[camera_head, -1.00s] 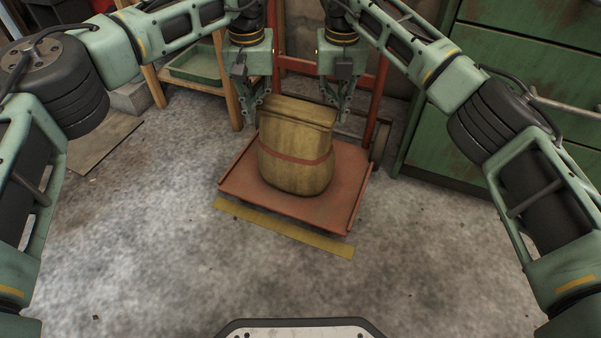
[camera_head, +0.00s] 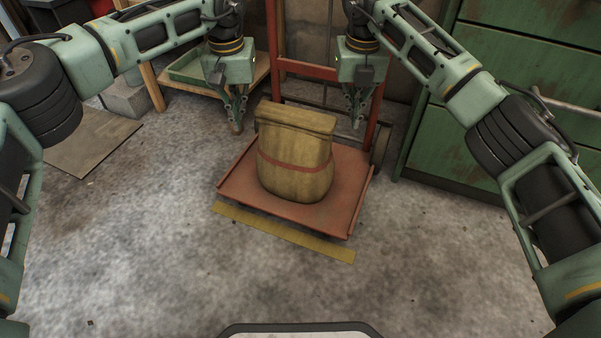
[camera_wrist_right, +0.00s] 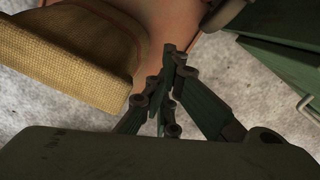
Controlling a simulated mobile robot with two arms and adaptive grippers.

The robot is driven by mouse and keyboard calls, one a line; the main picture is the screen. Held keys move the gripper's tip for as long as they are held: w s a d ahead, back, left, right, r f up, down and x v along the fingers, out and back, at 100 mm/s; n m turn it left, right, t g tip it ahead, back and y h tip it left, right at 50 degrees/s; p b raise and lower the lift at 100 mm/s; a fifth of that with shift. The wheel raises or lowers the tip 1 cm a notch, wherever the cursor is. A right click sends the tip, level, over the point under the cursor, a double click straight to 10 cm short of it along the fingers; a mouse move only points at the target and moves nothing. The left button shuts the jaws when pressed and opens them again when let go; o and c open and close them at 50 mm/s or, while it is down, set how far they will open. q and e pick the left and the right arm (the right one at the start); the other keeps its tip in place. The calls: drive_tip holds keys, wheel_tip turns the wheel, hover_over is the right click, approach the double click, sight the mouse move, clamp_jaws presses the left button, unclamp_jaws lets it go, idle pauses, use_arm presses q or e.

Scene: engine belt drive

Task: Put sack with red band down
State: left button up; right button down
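The tan sack with the red band (camera_head: 295,170) stands upright on the red platform of a hand truck (camera_head: 325,208), its folded top toward the back. My left gripper (camera_head: 236,126) is left of the sack's top, apart from it, with its fingers drawn together and nothing between them. My right gripper (camera_head: 357,124) is right of the sack's top, also apart, its fingers together and empty. In the right wrist view the fingertips (camera_wrist_right: 174,55) nearly meet, with the sack (camera_wrist_right: 70,55) to their left. The sack's back and underside are hidden.
The red hand-truck frame (camera_head: 325,72) rises behind the sack. A yellow floor strip (camera_head: 285,233) lies before the platform. A green drawer cabinet (camera_head: 500,130) stands at right, a wooden rack with a green tray (camera_head: 190,68) at back left. The front floor is clear.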

use_arm(q)
drive_tip(key=o, duration=0.5)
drive_tip(key=shift+a, duration=0.4)
use_arm(e)
drive_tip(key=shift+d, duration=0.4)
drive_tip(key=c, duration=2)
unclamp_jaws()
use_arm(q)
drive_tip(key=r, duration=1.2)
drive_tip(key=shift+s, duration=0.4)
use_arm(e)
drive_tip(key=r, duration=0.8)
drive_tip(key=s+r, duration=0.1)
drive_tip(key=r, duration=0.3)
